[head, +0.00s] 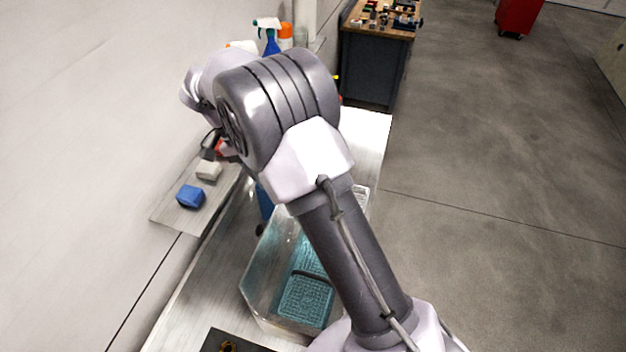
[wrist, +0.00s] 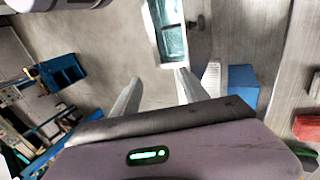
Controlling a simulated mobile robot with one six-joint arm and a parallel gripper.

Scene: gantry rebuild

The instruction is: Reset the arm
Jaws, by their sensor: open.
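My arm reaches from the bottom right of the head view up over the bench. Its end bends away behind the large grey joint, and only a dark part of my gripper (head: 211,143) shows there, by the wall shelf. In the wrist view my gripper (wrist: 157,92) has its two pale fingers spread apart with nothing between them. It is open and empty. A blue block (head: 190,196) and a white block (head: 208,170) lie on the shelf (head: 170,215), below and near the gripper in the head view.
A clear bin (head: 262,270) with teal contents stands on the bench under my arm. A blue spray bottle (head: 271,42) stands at the back. A workbench with a wooden top (head: 362,20) and a red cabinet (head: 518,15) are farther off. The floor at right is clear.

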